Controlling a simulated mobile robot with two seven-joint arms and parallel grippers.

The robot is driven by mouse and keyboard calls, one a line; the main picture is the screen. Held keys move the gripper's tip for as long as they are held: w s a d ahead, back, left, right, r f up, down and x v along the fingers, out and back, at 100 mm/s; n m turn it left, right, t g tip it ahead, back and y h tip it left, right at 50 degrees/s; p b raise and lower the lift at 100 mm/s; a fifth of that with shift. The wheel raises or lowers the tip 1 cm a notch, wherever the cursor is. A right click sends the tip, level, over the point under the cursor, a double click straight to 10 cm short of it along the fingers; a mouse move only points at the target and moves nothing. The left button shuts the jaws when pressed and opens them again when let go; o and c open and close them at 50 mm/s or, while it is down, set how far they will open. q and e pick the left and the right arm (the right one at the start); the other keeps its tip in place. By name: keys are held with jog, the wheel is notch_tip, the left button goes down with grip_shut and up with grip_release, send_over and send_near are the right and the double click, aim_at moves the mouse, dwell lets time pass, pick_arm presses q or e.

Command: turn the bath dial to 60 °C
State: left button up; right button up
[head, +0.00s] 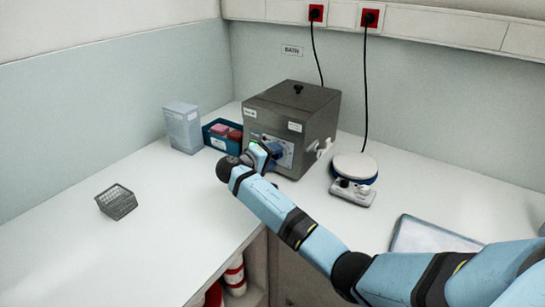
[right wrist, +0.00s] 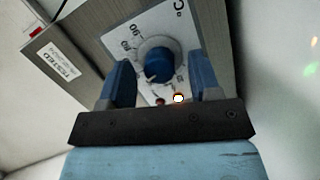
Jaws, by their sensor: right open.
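The grey metal bath (head: 302,105) stands at the back of the bench under a BATH label. Its front panel carries the dial, a blue knob (right wrist: 159,65) on a light scale plate with °C and numbers, seen in the right wrist view. I cannot read the exact setting. My right gripper (right wrist: 162,85) is open, its two blue fingers on either side of the knob with gaps showing. In the head view, my right gripper (head: 270,152) is at the bath's front and hides most of the dial. My left gripper is not in view.
A blue box with pink and red items (head: 222,135) and a pale box (head: 182,128) stand left of the bath. A round white-topped device (head: 355,167) is to its right. A wire basket (head: 117,202) sits front left. A tray (head: 430,237) lies at right. The left bench is mostly clear.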

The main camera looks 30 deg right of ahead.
jog(key=v, duration=1.3)
jog(key=shift+a+b, duration=0.3)
jog(key=shift+a, duration=0.1)
jog(key=shift+s, duration=0.15)
